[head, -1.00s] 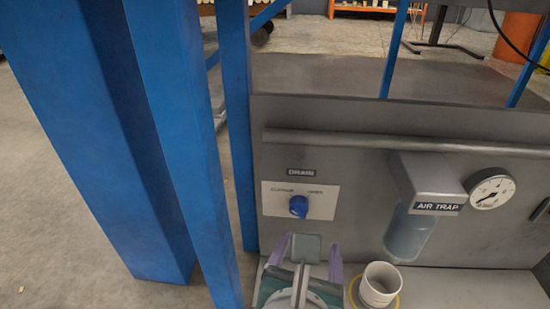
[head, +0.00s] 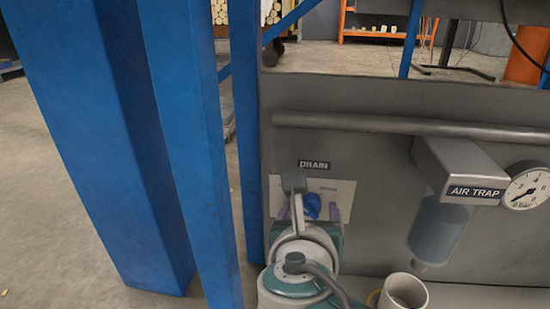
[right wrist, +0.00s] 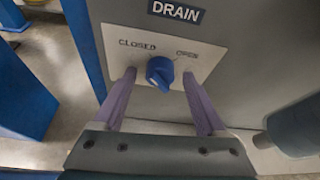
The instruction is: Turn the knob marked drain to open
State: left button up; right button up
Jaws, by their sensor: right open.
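The blue drain knob (right wrist: 160,72) sits on a white plate (right wrist: 205,58) under a DRAIN label (right wrist: 177,11). The plate reads CLOSED at the upper left of the knob and OPEN at the upper right. I cannot tell which mark the knob points at. In the head view the knob (head: 312,204) is partly hidden by my right arm and gripper. My right gripper (head: 317,209) is open, its two purple fingers on either side of the knob. In the right wrist view gaps show between the fingers and the knob. My left gripper is not in view.
A grey AIR TRAP unit (head: 462,172) with a clear bowl (head: 438,232) and a pressure gauge (head: 525,188) are right of the knob. A white cup (head: 404,292) stands below. A grey rail (head: 400,124) runs above. Blue posts (head: 190,150) stand close on the left.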

jog(key=shift+c, duration=0.2)
grip_shut()
dwell(0.4)
